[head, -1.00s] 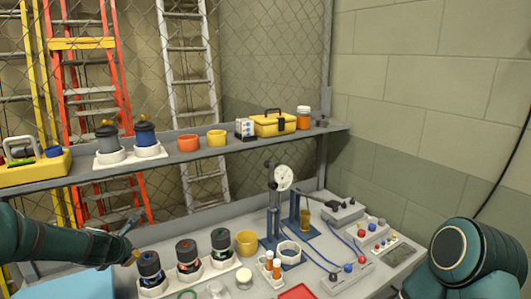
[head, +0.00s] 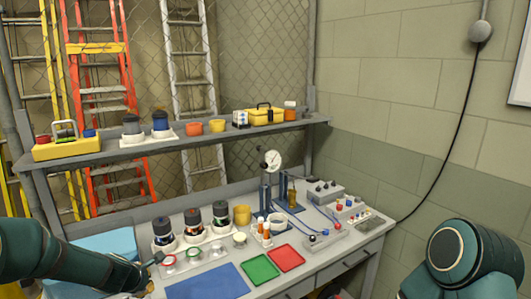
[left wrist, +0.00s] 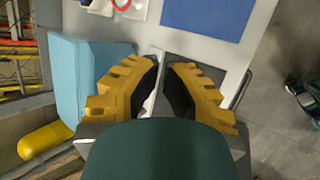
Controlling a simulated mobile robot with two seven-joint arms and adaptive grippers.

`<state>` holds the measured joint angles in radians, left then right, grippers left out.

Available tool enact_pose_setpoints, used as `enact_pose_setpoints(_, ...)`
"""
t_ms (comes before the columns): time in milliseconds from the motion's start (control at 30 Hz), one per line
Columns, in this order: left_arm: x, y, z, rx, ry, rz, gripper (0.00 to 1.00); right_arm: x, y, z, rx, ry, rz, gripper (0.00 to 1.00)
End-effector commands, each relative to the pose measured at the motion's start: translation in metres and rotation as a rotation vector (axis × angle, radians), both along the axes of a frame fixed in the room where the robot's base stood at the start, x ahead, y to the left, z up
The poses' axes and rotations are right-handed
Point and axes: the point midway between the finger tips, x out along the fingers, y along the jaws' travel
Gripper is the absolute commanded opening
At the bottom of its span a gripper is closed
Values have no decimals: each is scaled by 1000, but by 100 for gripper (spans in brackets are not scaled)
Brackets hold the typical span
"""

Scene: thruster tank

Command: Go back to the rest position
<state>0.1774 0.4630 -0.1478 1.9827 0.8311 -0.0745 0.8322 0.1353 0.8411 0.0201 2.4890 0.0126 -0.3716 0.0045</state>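My left gripper (head: 148,282) is low at the left of the head view, near the front left of the bench (head: 345,262). Its yellow fingers (left wrist: 165,72) show in the left wrist view with a gap between them and nothing held. They are over the bench's edge area, beside a light blue block (left wrist: 78,75). My right arm shows only as a dark green link at the lower right of the head view; its gripper is out of view.
Three dark canisters (head: 192,225) stand in a white holder on the bench. Blue (head: 208,282), green (head: 260,269) and red (head: 286,258) mats lie in front. A dial gauge (head: 271,161) stands behind. A shelf (head: 185,146) runs above.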

Motion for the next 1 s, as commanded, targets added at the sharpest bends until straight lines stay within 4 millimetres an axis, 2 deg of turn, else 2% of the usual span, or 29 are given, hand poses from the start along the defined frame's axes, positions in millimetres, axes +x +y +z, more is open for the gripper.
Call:
enact_pose_setpoints(33, -13, -20, -32, 60, 55, -116, 0, 1, 0, -6, 0, 0, 1, 47)
enact_pose_setpoints(200, -65, -85, -113, 268, 178, -577, 0, 0, 1, -16, 0, 2, 3, 47)
enact_pose_setpoints(300, -104, -126, -153, 371, 212, -888, 0, -2, 1, -22, -1, 6, 5, 47)
enact_pose_setpoints(400, -147, -164, -185, 449, 208, -1196, 0, -2, 1, -28, -1, 8, 6, 47)
enact_pose_setpoints(500, -186, -195, -205, 501, 168, -1458, 0, -3, 2, -32, -1, 9, 7, 47)
enact_pose_setpoints(600, -215, -216, -216, 531, 116, -1648, 0, -3, 2, -35, -1, 11, 9, 47)
enact_pose_setpoints(700, -232, -228, -220, 546, 77, -1756, 0, -4, 2, -37, -1, 12, 9, 47)
enact_pose_setpoints(800, -238, -233, -221, 553, 60, -1796, 0, -4, 2, -37, -1, 12, 9, 47)
enact_pose_setpoints(1000, -238, -233, -220, 554, 57, -1798, 0, -4, 2, -36, -1, 12, 9, 47)
